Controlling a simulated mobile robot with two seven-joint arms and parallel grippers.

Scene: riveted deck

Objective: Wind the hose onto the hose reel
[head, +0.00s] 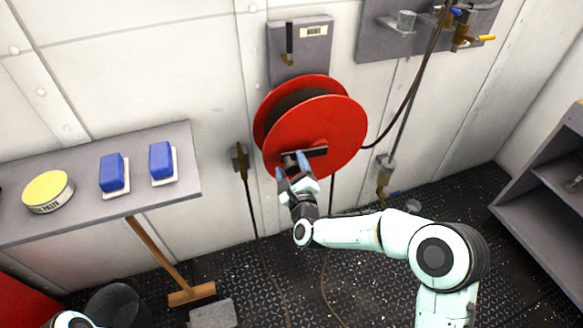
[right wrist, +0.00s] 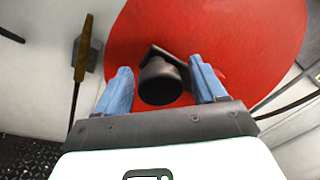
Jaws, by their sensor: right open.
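The red hose reel (head: 335,115) hangs on the wall in the head view, with dark hose (head: 290,100) between its two discs. A black crank with a knob is on its front face; the knob (right wrist: 160,82) shows in the right wrist view. My right gripper (head: 293,162) is open, its blue fingers on either side of the knob. I cannot tell if they touch it. The dark hose runs from the reel's right side up toward the tap (head: 462,35). My left gripper is not in view.
A grey shelf (head: 190,190) at left holds two blue-topped blocks and a yellow-lidded tin (head: 48,191). A broom (head: 190,293), a dark bucket (head: 112,305) and a grey block (head: 212,313) stand below. A grey rack (head: 540,220) is at right. Thin lines lie on the deck floor.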

